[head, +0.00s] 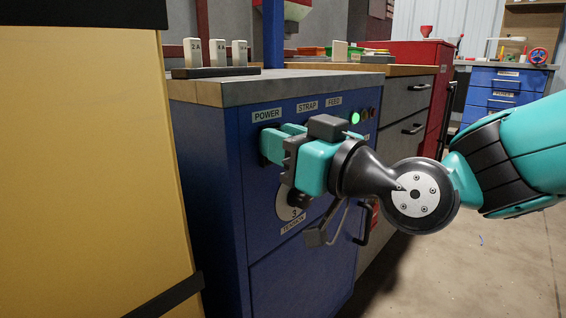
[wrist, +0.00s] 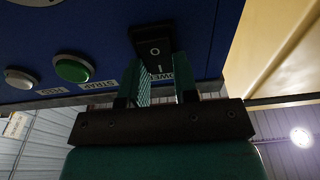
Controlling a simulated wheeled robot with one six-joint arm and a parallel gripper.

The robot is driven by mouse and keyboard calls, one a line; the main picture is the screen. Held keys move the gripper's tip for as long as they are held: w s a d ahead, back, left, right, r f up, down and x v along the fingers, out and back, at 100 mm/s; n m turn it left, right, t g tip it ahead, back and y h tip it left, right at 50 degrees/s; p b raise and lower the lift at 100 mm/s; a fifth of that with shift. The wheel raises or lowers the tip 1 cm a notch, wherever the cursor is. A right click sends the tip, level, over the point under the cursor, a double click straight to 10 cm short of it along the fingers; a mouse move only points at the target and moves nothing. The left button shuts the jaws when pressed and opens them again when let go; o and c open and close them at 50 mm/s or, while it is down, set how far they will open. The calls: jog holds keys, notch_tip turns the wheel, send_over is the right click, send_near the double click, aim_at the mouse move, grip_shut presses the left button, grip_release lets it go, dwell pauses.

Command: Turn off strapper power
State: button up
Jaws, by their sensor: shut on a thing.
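The strapper (head: 300,260) is a blue cabinet with a front panel labelled POWER, STRAP and FEED. My gripper (head: 272,144) reaches the panel just below the POWER label (head: 267,115) and hides the switch in the head view. In the wrist view the power switch (wrist: 152,46) is a black rocker marked O and I. My gripper's fingers (wrist: 160,85) stand on either side of it, shut on it. They partly cover the POWER label there. A green lamp (head: 355,118) on the panel is lit.
A tension dial (head: 292,206) sits below my gripper. In the wrist view, a green button (wrist: 72,68) and a white button (wrist: 20,79) are beside the switch. A yellow panel (head: 95,170) stands close on the left. Open floor (head: 480,250) lies at the right.

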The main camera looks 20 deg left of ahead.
jog(key=y+b, duration=0.1)
jog(key=b, duration=0.2)
jog(key=t+y+b, duration=0.1)
jog(key=b, duration=0.3)
jog(key=shift+f, duration=0.35)
jog(key=shift+r, duration=0.1)
jog(key=o, duration=0.9)
jog(key=shift+d, duration=0.1)
